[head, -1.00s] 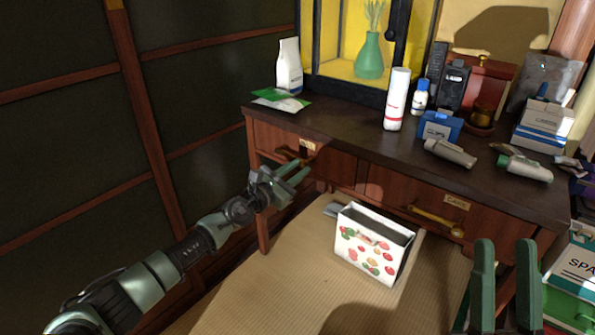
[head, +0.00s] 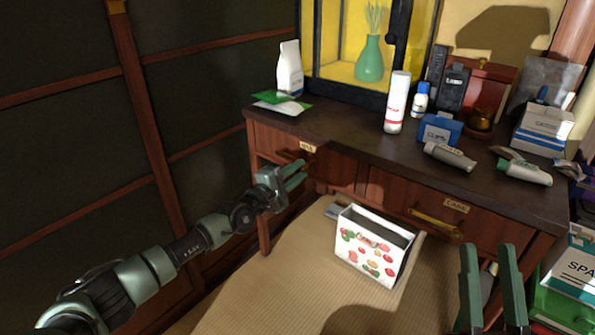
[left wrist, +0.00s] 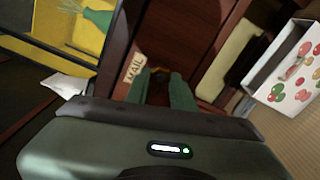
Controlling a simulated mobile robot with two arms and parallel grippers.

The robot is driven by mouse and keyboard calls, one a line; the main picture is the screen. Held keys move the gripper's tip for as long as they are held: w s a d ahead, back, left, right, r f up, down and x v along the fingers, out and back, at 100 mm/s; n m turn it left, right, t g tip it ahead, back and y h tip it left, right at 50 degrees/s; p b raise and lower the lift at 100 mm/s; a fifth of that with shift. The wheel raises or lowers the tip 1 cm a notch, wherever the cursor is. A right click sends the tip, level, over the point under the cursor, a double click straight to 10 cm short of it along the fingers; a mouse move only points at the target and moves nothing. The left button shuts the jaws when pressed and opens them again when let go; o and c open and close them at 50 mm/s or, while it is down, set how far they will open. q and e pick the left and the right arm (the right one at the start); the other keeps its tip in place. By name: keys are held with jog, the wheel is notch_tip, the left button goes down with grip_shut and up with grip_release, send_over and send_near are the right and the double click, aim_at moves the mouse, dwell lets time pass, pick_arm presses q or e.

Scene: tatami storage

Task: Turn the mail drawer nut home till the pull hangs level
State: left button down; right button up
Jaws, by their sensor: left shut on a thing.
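The mail drawer (head: 338,168) is the left drawer of the dark wooden desk, with a small MAIL label (left wrist: 135,66) that reads clearly in the left wrist view. Its pull (head: 288,155) is partly hidden in the head view, so I cannot tell whether it hangs level. My left gripper (head: 297,174) is at the front of this drawer, below the label. In the left wrist view its fingers (left wrist: 160,88) close around a small brownish thing at the pull, apparently the nut, mostly hidden. My right gripper (head: 490,268) is open and empty at the lower right, in front of the desk.
The CARE drawer (head: 480,212) with a brass pull is to the right. A white fruit-patterned box (head: 366,258) stands on the tatami below. Bottles, boxes and tubes crowd the desk top (head: 350,145). A dark panelled wall (head: 220,60) is left.

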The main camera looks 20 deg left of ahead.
pick_arm(q)
jog(key=shift+m, duration=0.9)
jog(key=m+p, duration=0.1)
jog(key=m, duration=0.3)
jog(key=shift+r+m, duration=0.1)
jog(key=shift+m, duration=0.2)
jog(key=m, duration=0.2)
jog(key=shift+m+p, duration=0.3)
jog(key=shift+p, duration=0.05)
jog(key=shift+m, duration=1.6)
pick_arm(e)
jog(key=w+f+g+h, duration=0.1)
jog(key=w+f+g, duration=0.2)
jog(key=f+g, duration=0.2)
jog(key=shift+w+f+h, duration=0.25)
jog(key=shift+f+h, duration=0.15)
jog(key=shift+f, duration=1.2)
jog(key=shift+d, duration=0.1)
pick_arm(q)
jog(key=c, duration=1.2)
grip_release()
